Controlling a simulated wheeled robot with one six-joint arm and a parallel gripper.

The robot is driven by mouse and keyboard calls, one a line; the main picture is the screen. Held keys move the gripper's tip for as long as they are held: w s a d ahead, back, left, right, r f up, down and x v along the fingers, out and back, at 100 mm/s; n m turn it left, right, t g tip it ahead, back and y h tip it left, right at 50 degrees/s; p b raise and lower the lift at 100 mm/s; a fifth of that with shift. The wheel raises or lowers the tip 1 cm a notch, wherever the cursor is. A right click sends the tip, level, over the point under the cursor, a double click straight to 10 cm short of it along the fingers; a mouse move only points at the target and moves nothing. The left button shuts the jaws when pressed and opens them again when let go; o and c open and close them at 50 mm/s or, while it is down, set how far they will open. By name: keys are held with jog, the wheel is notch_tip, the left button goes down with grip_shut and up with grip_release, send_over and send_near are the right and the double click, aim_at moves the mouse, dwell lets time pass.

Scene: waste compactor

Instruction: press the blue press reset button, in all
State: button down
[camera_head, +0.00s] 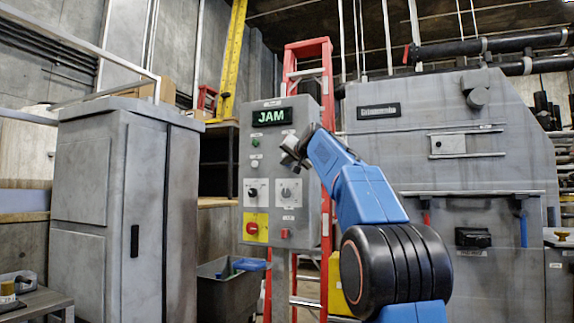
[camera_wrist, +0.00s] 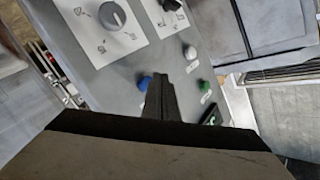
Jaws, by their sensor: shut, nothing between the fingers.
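The control panel (camera_head: 267,175) stands upright on a post, with a display (camera_head: 272,116) reading JAM. The blue button (camera_wrist: 144,83) shows in the wrist view, just left of my fingertips, its lower part partly hidden by them. In the head view it is hidden behind my gripper (camera_head: 292,152), which is at the panel's upper right. My gripper is shut and empty; its tips also show in the wrist view (camera_wrist: 160,78). They are close to the panel face beside the blue button. I cannot tell whether they touch it.
A grey cabinet (camera_head: 90,200) stands left, a red ladder (camera_head: 326,90) behind.

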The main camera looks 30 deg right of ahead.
jog(key=shift+d, duration=0.1)
jog(key=shift+w+d, duration=0.2)
jog(key=shift+w, duration=0.05)
jog(key=shift+w+d, duration=0.3)
jog(key=shift+d, duration=0.15)
dwell(1.1)
jog(key=shift+a, duration=0.15)
jog(key=shift+s+a, duration=0.55)
jog(key=shift+a, duration=0.05)
dwell(0.3)
jog(key=s+a, duration=0.1)
jog(key=a, duration=0.1)
jog(key=s+a, duration=0.2)
dwell(0.6)
dwell(0.6)
